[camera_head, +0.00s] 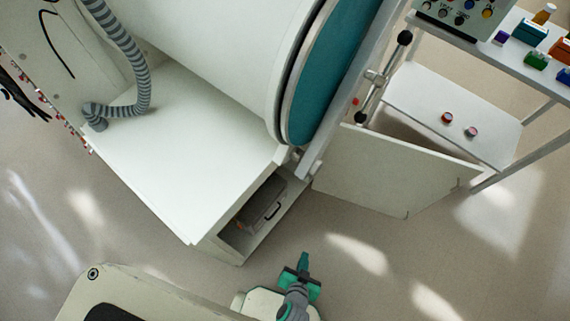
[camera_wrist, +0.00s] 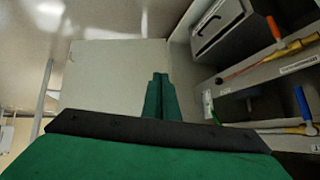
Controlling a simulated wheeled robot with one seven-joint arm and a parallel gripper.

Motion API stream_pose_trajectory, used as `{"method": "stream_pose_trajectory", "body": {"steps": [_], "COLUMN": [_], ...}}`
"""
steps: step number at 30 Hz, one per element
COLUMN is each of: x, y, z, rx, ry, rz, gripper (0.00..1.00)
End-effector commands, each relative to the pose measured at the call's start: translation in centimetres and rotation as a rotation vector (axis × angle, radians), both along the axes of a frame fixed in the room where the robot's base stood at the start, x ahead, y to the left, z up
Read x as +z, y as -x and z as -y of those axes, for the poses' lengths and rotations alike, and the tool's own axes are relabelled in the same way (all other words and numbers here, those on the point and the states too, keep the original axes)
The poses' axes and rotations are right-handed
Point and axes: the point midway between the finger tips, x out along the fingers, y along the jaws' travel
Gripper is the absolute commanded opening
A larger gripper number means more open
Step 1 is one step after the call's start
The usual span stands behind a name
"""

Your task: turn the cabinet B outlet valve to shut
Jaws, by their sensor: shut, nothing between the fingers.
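The wrist view shows several valves on brass pipework at the right. In the head view my gripper (camera_head: 303,260) is in front of the open low compartment (camera_head: 232,240).
An open white door (camera_head: 390,178) stands right of the compartment. A grey box with a handle (camera_head: 262,203) is inside; it also shows in the wrist view (camera_wrist: 220,25). A shelved cart (camera_head: 440,105) stands at right. Floor in front is clear.

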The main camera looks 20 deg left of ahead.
Motion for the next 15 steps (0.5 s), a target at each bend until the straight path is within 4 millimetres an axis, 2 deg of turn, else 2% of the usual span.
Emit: {"method": "stream_pose_trajectory", "body": {"steps": [1, 3, 6, 10, 12, 15], "x": [-2.2, -5.2, -8.5, -11.5, -12.4, -12.8], "y": [-1.2, -2.3, -4.2, -7.1, -8.9, -11.8], "z": [-0.1, -0.5, -1.3, -2.7, -3.6, -4.7], "rx": [0.002, 0.015, 0.042, 0.092, 0.126, 0.184], "ry": [-0.031, -0.083, -0.164, -0.287, -0.358, -0.463], "rz": [-0.037, -0.096, -0.167, -0.238, -0.265, -0.287], "gripper": [0.00, 0.00, 0.00, 0.00, 0.00, 0.00]}}
